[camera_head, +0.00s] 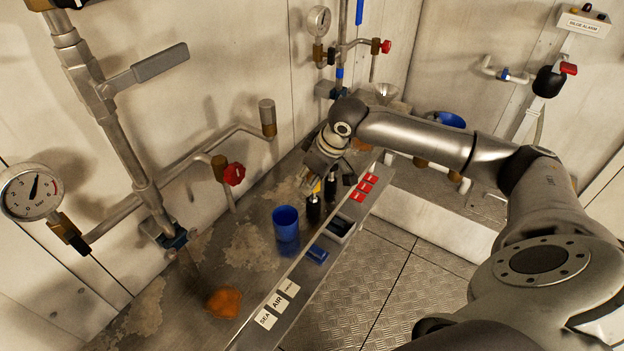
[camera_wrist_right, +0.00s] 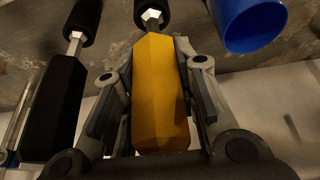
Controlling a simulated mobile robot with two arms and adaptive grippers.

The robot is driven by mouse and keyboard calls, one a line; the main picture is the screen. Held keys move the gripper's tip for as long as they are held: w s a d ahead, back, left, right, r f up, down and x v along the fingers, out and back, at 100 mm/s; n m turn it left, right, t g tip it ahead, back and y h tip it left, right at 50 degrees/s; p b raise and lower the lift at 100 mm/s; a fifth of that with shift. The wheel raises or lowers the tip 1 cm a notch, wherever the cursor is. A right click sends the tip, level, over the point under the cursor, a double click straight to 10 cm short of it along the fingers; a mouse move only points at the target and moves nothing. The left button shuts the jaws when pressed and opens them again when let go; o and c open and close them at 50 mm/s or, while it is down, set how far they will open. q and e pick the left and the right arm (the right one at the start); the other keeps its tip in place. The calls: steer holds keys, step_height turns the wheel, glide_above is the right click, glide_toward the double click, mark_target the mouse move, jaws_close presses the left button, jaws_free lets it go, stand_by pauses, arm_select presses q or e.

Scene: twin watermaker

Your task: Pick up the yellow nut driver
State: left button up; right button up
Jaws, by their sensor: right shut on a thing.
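The yellow nut driver (camera_wrist_right: 160,95) fills the middle of the right wrist view. Its faceted yellow handle lies between the two fingers of my right gripper (camera_wrist_right: 158,75), which is shut on it. Its short metal shaft leads to a black cylindrical piece at the top of that view. In the head view my right gripper (camera_head: 328,178) is above the bench, and only a little yellow of the driver (camera_head: 317,187) shows beside it. My left gripper is not in view.
A black-handled tool (camera_wrist_right: 55,110) stands close beside the yellow driver. A blue cup (camera_head: 286,222) is nearby on the bench (camera_head: 195,270). A grey tray (camera_head: 341,229) and red labels (camera_head: 366,187) line the bench edge. Pipes and a gauge (camera_head: 32,192) run along the wall.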

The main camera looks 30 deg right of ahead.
steer(key=shift+r, duration=0.1)
steer(key=shift+r, duration=0.6)
steer(key=s+d+r+b, duration=0.2)
steer(key=s+r+b, duration=0.1)
steer(key=s+r, duration=0.8)
steer(key=s, duration=0.2)
steer(key=shift+s+r, duration=0.3)
steer(key=shift+s, duration=0.1)
steer(key=shift+o, duration=1.1)
jaws_close()
